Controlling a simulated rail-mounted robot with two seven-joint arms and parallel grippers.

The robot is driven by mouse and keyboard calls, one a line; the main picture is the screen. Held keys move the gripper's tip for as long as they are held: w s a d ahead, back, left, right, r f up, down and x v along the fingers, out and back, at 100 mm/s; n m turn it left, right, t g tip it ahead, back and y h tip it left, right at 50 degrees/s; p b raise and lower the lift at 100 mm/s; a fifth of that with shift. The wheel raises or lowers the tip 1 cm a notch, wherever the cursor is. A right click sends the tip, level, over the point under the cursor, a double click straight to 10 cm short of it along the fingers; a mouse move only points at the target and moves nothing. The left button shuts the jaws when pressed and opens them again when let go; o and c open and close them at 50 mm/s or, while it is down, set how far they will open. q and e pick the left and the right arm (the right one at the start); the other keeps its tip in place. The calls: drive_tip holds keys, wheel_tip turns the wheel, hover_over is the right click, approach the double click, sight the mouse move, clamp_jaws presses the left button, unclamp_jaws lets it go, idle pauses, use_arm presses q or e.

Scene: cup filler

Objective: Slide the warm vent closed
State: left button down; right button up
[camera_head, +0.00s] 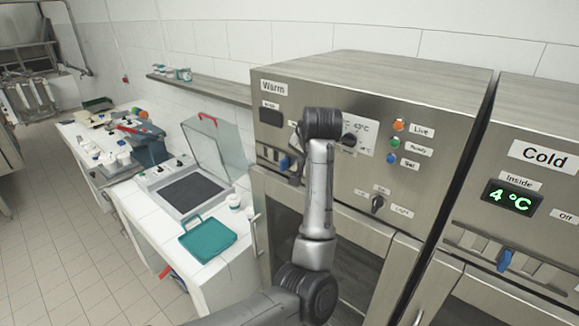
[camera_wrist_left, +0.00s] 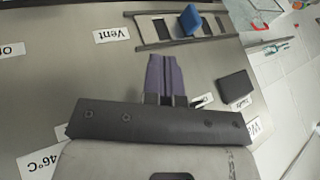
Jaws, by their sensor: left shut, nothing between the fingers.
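The warm vent is a slotted metal strip (camera_wrist_left: 147,31) on the Warm cabinet, with a blue slider tab (camera_wrist_left: 190,20) standing out from it. Dark openings show on both sides of the tab. In the head view the tab (camera_head: 285,163) sits at the cabinet's upper left, partly beside my arm. My left gripper (camera_wrist_left: 165,62) has its purple fingers together, empty, pointing toward the strip. The fingertips appear just short of the strip and apart from the tab, though depth is hard to judge. In the head view my wrist mostly hides the fingers. My right gripper is not in view.
A dark, blank display (camera_wrist_left: 236,87) is beside the fingers. The Warm cabinet (camera_head: 400,95) also carries a knob (camera_head: 348,140) and coloured lights near my arm. The Cold cabinet (camera_head: 540,125) stands at right. A white counter (camera_head: 150,215) with a teal tray (camera_head: 208,240) lies left.

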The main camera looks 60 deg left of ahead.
sight(289, 165)
use_arm(q)
drive_tip(key=p+x, duration=0.1)
drive_tip(key=x, duration=0.9)
drive_tip(key=shift+p, duration=0.4)
drive_tip(key=a, duration=0.1)
drive_tip(key=s+a+p, duration=0.1)
drive_tip(key=a, duration=0.1)
drive_tip(key=shift+r, duration=0.1)
drive_tip(key=shift+s+a, duration=0.15)
drive_tip(key=shift+a, duration=0.25)
